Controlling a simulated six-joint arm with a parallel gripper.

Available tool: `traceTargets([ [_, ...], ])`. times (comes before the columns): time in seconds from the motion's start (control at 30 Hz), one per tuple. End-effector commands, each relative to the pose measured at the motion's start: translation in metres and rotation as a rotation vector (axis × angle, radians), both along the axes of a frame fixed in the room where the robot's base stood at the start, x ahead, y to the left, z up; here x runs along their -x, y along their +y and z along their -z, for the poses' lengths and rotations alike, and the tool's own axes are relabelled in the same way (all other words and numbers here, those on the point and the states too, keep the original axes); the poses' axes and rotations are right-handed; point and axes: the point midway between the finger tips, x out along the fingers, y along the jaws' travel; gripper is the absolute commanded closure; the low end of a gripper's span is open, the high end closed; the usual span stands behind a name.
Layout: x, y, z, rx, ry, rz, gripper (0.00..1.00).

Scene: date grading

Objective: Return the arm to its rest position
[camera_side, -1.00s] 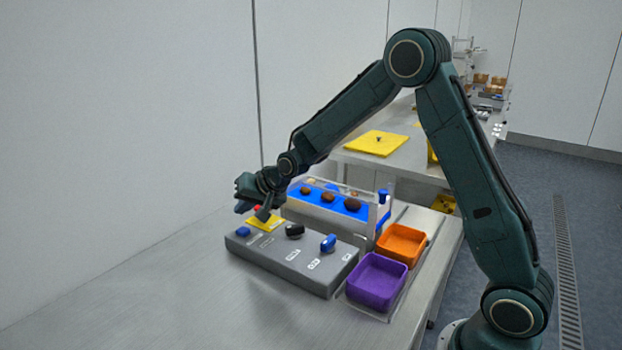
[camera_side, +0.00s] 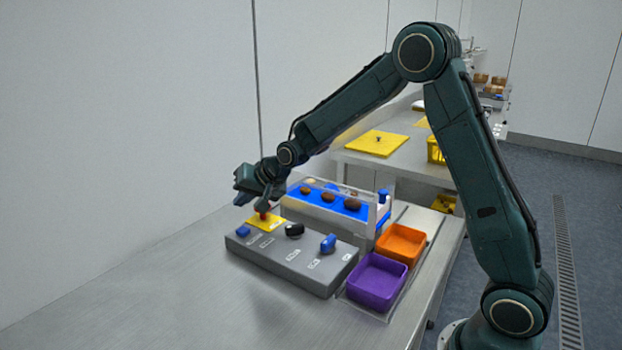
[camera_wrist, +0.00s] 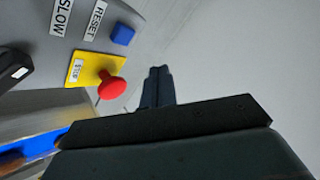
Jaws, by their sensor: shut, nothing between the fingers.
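My gripper (camera_side: 262,203) is above the far left end of the grey control box (camera_side: 290,262), close over the red stop button (camera_side: 264,214) on its yellow plate. In the wrist view the shut fingers (camera_wrist: 158,75) hold nothing and appear just beside the red button (camera_wrist: 112,87), with a gap in the picture. The blue reset button (camera_wrist: 123,34) is nearby. The arm is bent, with its elbow high and the forearm reaching down to the left.
A blue conveyor (camera_side: 352,210) carrying several brown dates stands behind the box. Orange (camera_side: 402,243) and purple (camera_side: 378,282) bins are to the right. The front table surface (camera_side: 150,300) is clear. A yellow board (camera_side: 377,144) lies on the farther table.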

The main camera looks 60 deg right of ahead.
Motion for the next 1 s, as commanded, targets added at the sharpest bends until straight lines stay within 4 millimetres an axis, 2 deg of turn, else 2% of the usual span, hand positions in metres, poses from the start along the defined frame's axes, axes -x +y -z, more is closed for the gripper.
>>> traceTargets([
  [0.17,0.005,0.001,-0.007,0.010,0.003,-0.010,1.00],
  [0.37,0.027,0.006,-0.029,0.052,0.018,-0.046,1.00],
  [0.7,0.099,0.016,-0.081,0.170,0.070,-0.153,1.00],
  [1.0,0.174,0.023,-0.112,0.267,0.120,-0.250,1.00],
])
